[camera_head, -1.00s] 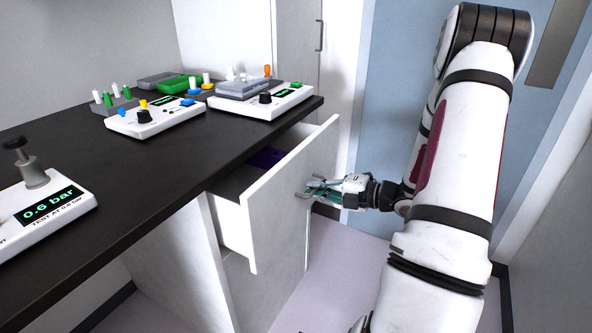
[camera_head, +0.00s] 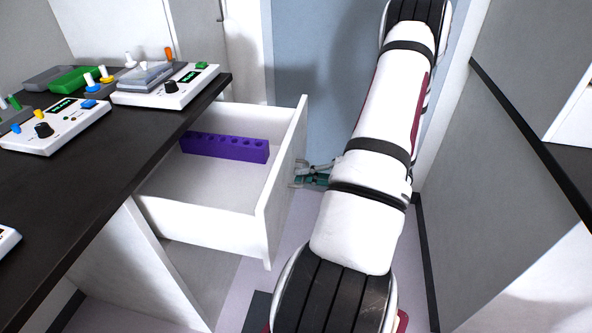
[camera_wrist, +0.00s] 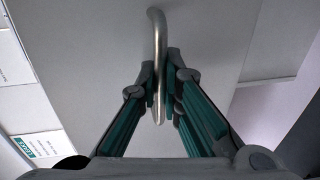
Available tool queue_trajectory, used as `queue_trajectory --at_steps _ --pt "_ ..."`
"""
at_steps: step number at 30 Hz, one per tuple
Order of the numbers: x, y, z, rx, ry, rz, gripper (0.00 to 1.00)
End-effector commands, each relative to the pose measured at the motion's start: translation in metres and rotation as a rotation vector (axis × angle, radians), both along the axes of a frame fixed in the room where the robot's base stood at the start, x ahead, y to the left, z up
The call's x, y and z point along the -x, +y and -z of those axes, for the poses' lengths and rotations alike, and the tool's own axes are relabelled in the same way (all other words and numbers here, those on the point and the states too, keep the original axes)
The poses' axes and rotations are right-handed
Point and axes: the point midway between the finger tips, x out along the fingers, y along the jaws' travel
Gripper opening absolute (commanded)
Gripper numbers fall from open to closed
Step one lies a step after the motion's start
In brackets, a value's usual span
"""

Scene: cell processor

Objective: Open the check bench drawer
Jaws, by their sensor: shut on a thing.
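The check bench drawer (camera_head: 215,205) is pulled well out from under the dark bench top in the head view. Its white front panel (camera_head: 285,185) stands clear of the bench. Inside, a purple rack with a row of holes (camera_head: 225,147) lies toward the back side. My gripper (camera_head: 300,176) is at the outer face of the drawer front, partly hidden by my arm. In the wrist view my gripper (camera_wrist: 160,95) is shut on the metal bar handle (camera_wrist: 157,30), with a finger on each side of it.
The dark bench top (camera_head: 95,170) carries white devices with knobs (camera_head: 170,88) and a green tray (camera_head: 75,79). A grey wall or cabinet side (camera_head: 480,190) stands to the right of my arm. Some floor shows below the drawer.

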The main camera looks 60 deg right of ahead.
Motion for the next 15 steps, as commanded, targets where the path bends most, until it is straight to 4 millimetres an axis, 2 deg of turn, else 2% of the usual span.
queue_trajectory --at_steps 11,12,14,15 --pt "0.0016 -0.0009 0.0008 0.001 0.002 0.000 0.00" --pt "0.0015 -0.0010 0.0007 0.001 0.002 0.000 0.11" --pt "0.0015 -0.0010 0.0006 0.001 0.002 0.000 0.25" --pt "0.0014 -0.0010 0.0007 0.001 0.002 0.000 0.28"
